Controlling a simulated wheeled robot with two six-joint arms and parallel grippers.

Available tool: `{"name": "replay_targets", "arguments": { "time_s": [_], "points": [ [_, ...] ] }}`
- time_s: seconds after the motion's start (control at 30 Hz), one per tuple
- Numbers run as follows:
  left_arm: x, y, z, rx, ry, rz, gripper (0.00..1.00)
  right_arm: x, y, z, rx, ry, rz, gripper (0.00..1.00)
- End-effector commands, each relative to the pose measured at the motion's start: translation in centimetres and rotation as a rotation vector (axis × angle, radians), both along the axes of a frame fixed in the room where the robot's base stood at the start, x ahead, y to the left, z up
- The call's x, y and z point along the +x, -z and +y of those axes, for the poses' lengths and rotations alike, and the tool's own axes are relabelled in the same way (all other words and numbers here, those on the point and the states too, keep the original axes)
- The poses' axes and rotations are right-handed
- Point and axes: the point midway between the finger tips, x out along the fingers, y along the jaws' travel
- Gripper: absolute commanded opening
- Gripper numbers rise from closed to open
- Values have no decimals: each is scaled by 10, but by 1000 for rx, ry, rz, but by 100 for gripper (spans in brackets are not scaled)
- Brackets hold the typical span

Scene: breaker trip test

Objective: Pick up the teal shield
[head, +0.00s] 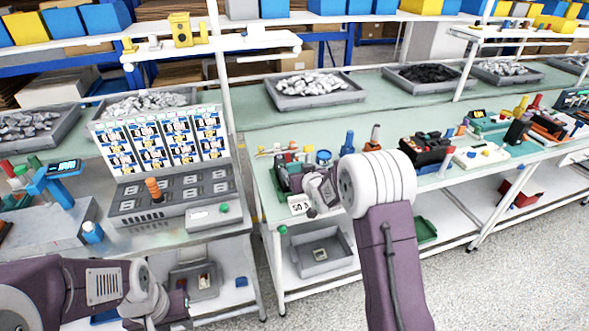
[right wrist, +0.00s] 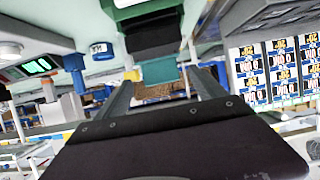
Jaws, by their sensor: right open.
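A teal block-like piece (right wrist: 158,70), which looks like the teal shield, shows in the right wrist view just past the fingertips, beneath a black and green body (right wrist: 150,28) in the picture. My right gripper (right wrist: 161,78) is open, with one finger to each side of the teal piece in the picture. I cannot tell whether it touches. In the head view my right gripper (head: 314,203) is small and partly hidden by its wrist, at the left end of the right bench. I cannot make out the shield there. My left arm is at the lower left, its fingers not showing.
A grey panel with printed cards (head: 160,140) and an orange-handled switch (head: 154,189) stands on the left bench. Tools and devices crowd the right bench (head: 340,118). A grey tray (head: 318,256) sits on the lower shelf. Bins of parts line the back.

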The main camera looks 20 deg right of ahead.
Motion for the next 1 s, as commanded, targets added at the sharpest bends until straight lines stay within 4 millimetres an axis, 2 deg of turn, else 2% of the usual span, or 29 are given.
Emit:
{"name": "replay_targets", "arguments": {
  "time_s": [0.1,0.23,0.5,0.53,0.7,0.77,1.0],
  "points": [
    [0,-9,0,0,0,0,36,20,5,2,0,-1,1,80],
    [0,-11,0,0,0,0,36,39,13,3,0,-1,0,80],
    [0,-11,0,0,0,0,36,45,17,3,0,0,0,80],
    [0,-11,0,0,0,0,36,45,17,3,0,0,0,77],
    [0,-11,0,0,0,0,36,45,16,3,0,0,0,30],
    [0,-11,0,0,0,0,36,45,17,3,0,0,0,15],
    [0,-10,0,0,0,0,36,45,16,3,0,0,1,15]
  ]
}}
